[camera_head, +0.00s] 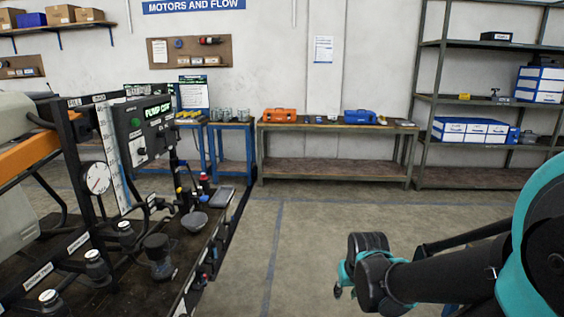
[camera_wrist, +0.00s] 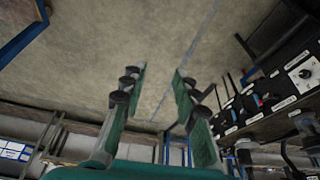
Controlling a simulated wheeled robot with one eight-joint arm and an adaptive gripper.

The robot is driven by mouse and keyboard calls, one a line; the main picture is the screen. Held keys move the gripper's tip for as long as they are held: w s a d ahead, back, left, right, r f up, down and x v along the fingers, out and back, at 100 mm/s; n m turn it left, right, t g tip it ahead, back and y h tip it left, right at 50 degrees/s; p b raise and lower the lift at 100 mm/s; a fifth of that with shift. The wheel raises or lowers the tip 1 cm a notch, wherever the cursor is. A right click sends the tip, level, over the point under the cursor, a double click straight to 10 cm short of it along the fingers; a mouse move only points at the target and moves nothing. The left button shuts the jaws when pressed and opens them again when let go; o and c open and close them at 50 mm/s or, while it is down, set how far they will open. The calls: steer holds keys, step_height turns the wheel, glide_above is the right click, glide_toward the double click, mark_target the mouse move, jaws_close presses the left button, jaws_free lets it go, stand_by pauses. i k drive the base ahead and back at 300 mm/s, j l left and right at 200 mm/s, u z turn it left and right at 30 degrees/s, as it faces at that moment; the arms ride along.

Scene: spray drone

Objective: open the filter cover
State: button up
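The pump stand (camera_head: 155,115) with its dark work deck (camera_head: 205,240) is at the left in the head view. Several grey-topped cylindrical fittings stand on it, including a dark canister (camera_head: 158,257) near the deck's front and a capped one (camera_head: 96,266) to its left. The labels are too small to tell which one carries the filter cover. My gripper (camera_wrist: 159,70) is open and empty, its two teal fingers apart over bare floor in the wrist view. In the head view my arm reaches from the right, with the gripper end low, right of the deck and apart from it.
A round gauge (camera_head: 97,178) and a grey dish (camera_head: 194,221) are on the stand. A workbench (camera_head: 330,168) with orange and blue toolboxes stands at the back wall, and shelves (camera_head: 480,101) at the right. The floor (camera_head: 300,235) between stand and bench is clear.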

mark_target(157, 245)
steer(key=u, duration=1.6)
